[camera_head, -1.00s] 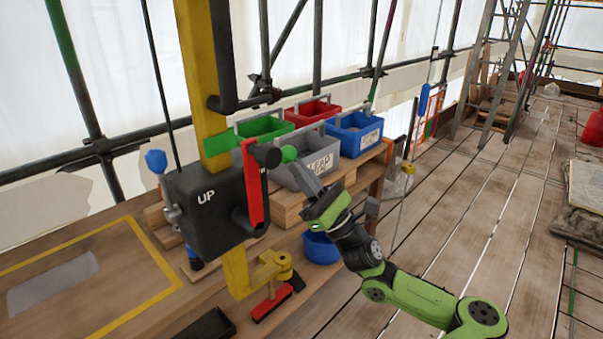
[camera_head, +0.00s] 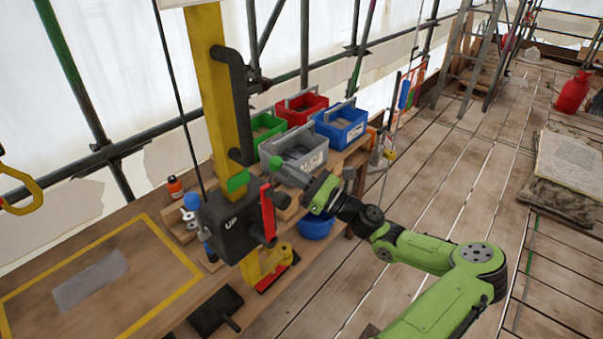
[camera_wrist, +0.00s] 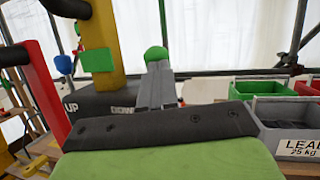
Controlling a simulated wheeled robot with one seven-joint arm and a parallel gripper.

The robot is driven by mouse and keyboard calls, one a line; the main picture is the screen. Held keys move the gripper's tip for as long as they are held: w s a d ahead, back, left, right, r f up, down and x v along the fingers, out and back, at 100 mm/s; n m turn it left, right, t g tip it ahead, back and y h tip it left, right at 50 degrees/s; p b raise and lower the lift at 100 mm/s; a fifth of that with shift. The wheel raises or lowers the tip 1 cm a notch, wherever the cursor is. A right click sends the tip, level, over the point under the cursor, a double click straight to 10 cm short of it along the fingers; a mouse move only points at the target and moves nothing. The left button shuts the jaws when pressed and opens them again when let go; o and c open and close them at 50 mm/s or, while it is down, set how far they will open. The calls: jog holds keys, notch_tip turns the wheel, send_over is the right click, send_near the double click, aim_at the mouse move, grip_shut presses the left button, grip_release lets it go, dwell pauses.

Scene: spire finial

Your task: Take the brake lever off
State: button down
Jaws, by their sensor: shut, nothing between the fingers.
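The red brake lever (camera_head: 268,212) stands nearly upright on the right side of the black box (camera_head: 228,225) marked UP. The box is on a yellow post (camera_head: 213,85). In the wrist view the red lever (camera_wrist: 45,88) is at the left, near the box (camera_wrist: 95,103). In the wrist view the closed fingers (camera_wrist: 156,80) point forward, to the right of the lever.
Green (camera_head: 266,128), red (camera_head: 312,100), blue (camera_head: 350,122) and grey (camera_head: 300,157) bins stand on the bench behind. A blue bucket (camera_head: 316,227) is below my wrist. A black pipe handle (camera_head: 237,100) runs along the post. The plank floor at the right is largely open.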

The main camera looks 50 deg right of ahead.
aim_at(281, 160)
jog(key=w+r+p, duration=0.1)
jog(key=p, duration=0.1)
jog(key=w+r+p, duration=0.1)
jog(key=w+p, duration=0.1)
jog(key=shift+a+r, duration=0.1)
jog(key=shift+w+p, duration=0.1)
jog(key=shift+p, duration=0.35)
jog(key=shift+r, duration=0.1)
